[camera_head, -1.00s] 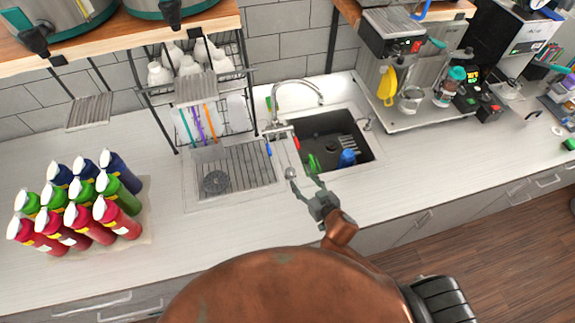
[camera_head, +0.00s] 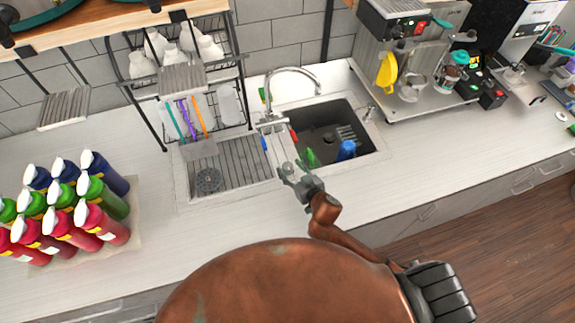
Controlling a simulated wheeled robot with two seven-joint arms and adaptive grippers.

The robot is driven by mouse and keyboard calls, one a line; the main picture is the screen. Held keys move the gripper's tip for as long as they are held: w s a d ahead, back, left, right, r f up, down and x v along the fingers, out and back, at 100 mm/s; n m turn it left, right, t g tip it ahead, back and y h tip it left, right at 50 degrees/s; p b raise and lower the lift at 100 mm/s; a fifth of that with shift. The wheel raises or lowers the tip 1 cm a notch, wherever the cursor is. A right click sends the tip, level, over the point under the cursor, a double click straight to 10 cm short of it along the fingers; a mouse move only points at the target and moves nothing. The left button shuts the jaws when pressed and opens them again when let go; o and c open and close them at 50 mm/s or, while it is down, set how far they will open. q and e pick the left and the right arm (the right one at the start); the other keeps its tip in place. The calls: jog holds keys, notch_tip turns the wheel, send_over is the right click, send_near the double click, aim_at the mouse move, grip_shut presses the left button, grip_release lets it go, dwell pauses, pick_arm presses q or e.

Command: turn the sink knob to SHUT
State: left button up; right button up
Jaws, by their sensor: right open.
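The sink faucet (camera_head: 292,71) is a chrome arched spout behind the dark sink basin (camera_head: 331,128). At its base is a pale metal fitting (camera_head: 271,121), which seems to be the knob area; its setting cannot be read. A small blue piece and a small red piece show on either side below it. My right gripper (camera_head: 281,147) is open, its fingers reaching up toward the fitting from the front. Its fingertips overlap the fitting in the picture; I cannot tell whether they touch it. My left gripper is not in view.
A ridged drainboard (camera_head: 235,164) lies left of the basin, and a wire rack (camera_head: 232,101) stands behind it. A blue cup (camera_head: 346,150) is in the basin. Several colored bottles (camera_head: 102,222) stand at left. The espresso machine (camera_head: 405,60) is at right.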

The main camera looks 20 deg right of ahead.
jog(key=shift+x, duration=1.3)
jog(key=shift+c, duration=0.4)
jog(key=c, duration=1.1)
